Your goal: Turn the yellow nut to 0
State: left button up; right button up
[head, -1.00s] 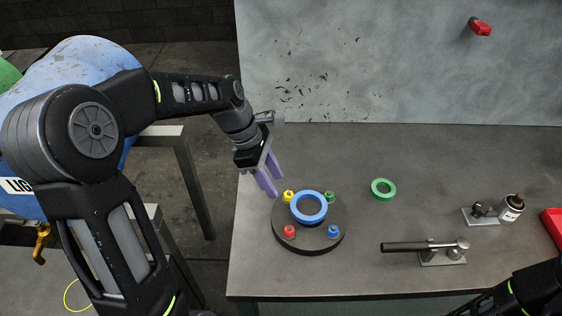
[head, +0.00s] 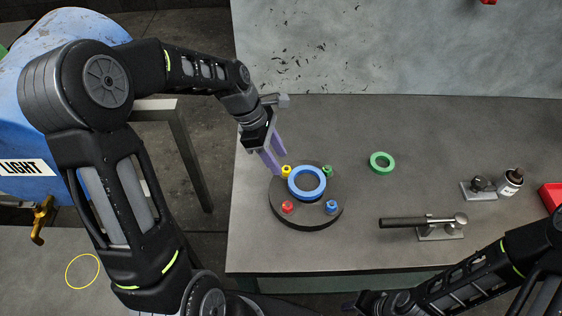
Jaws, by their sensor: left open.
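The yellow nut (head: 286,171) stands at the upper left of a dark round base (head: 306,217) on the table. A blue ring (head: 307,182) sits at the middle of the base. A red nut (head: 288,206), a blue nut (head: 331,206) and a green nut (head: 327,171) stand around it. My left gripper (head: 276,165) is open, its purple fingers pointing down beside the yellow nut, on its left. I cannot tell whether a finger touches the nut. Any number marks are too small to read.
A green ring (head: 382,162) lies on the table (head: 400,130) to the right of the base. A grey wall stands behind.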

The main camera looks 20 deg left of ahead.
aim_at(283, 169)
pick_arm(q)
jog(key=shift+x, duration=1.5)
jog(key=shift+c, duration=0.4)
grip_shut()
